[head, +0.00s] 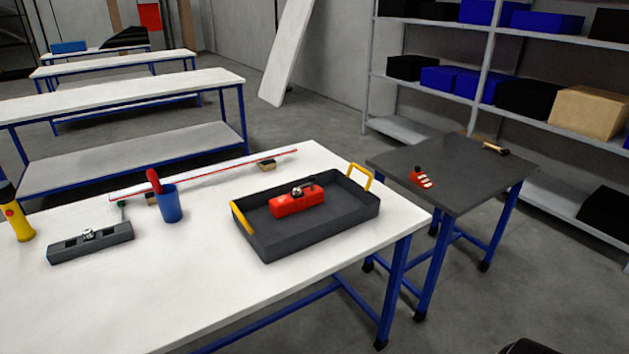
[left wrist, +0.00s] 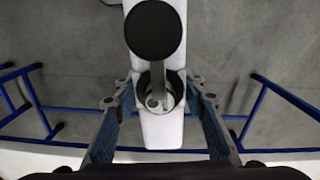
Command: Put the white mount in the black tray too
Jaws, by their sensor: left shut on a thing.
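The black tray (head: 308,232), with yellow handles, sits on the white table. A red block-like part (head: 298,201) with small fittings on top lies in it. The white mount (left wrist: 161,132) shows in the left wrist view, a long white body with a round black disc (left wrist: 155,30) and a metal post in a dark ring. My left gripper (left wrist: 160,100) is shut on it, one finger on each side. Grey floor and blue table legs show beyond it. Neither the mount nor my grippers show in the head view.
On the white table (head: 190,312) are a dark grey slotted block (head: 90,243), a blue cup (head: 171,205), a yellow bottle (head: 18,218) and a long red-edged strip (head: 215,172). A dark side table (head: 455,185) at right holds a small red-and-white item (head: 420,178) and a hammer-like tool (head: 495,148).

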